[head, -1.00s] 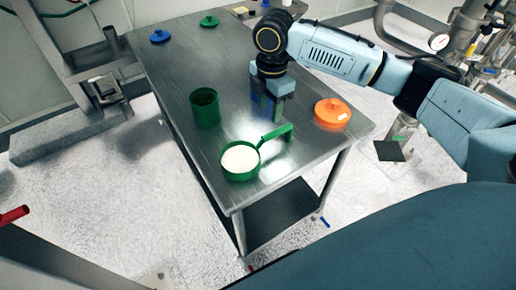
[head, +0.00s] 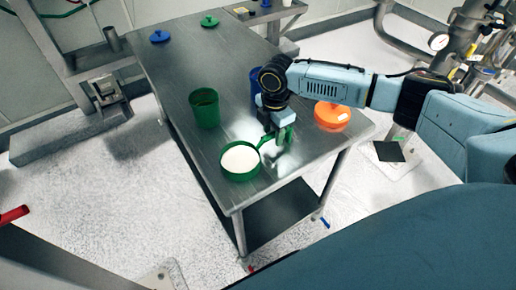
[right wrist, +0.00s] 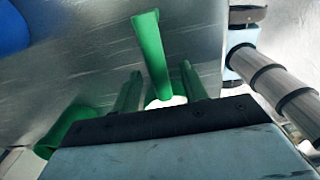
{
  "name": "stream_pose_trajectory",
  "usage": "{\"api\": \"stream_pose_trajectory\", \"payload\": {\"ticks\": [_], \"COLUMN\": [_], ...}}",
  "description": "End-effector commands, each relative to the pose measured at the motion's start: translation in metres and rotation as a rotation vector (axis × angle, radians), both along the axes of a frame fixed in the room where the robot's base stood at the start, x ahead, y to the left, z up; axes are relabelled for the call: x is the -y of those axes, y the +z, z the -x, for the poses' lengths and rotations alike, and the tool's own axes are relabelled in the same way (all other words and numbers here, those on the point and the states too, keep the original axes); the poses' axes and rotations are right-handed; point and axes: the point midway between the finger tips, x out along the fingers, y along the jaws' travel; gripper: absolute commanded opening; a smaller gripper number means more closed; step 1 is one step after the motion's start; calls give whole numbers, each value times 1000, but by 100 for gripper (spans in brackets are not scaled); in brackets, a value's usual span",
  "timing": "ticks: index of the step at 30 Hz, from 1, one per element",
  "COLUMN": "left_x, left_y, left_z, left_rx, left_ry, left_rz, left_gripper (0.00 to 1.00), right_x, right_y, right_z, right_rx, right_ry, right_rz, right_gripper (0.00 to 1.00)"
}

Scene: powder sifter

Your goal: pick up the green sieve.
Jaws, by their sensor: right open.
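The green sieve (head: 240,175) lies near the front edge of the metal table (head: 225,65), with white powder inside. Its handle extends right and is partly covered by my right gripper (head: 278,143) in the head view. In the right wrist view, the green handle (right wrist: 150,50) runs between the two open fingers of my right gripper (right wrist: 162,92). Whether the fingers touch it cannot be told. My left gripper is not in view.
A green container (head: 204,108) stands behind the sieve. A blue container (head: 256,87) is partly hidden by my right arm. Blue (head: 160,36) and green (head: 209,21) lids lie at the far end.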

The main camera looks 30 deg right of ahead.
Motion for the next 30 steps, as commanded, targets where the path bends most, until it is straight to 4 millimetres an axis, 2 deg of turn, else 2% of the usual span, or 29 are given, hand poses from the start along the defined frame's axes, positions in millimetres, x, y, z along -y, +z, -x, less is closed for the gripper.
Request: {"api": "stream_pose_trajectory", "payload": {"ticks": [4,11,14,21,30], "left_x": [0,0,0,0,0], "left_y": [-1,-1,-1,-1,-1], "left_z": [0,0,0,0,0], "left_rx": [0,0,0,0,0], "left_ry": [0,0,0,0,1], "left_rz": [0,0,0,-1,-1], "left_gripper": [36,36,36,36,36], "right_x": [0,0,0,0,0], "right_y": [-15,-16,-16,-16,-15], "right_z": [0,0,0,0,-1], "right_rx": [-1,1,1,1,3], "right_ry": [0,0,0,0,0], "right_rz": [0,0,0,0,0], "right_gripper": [43,43,33,2,0]}}
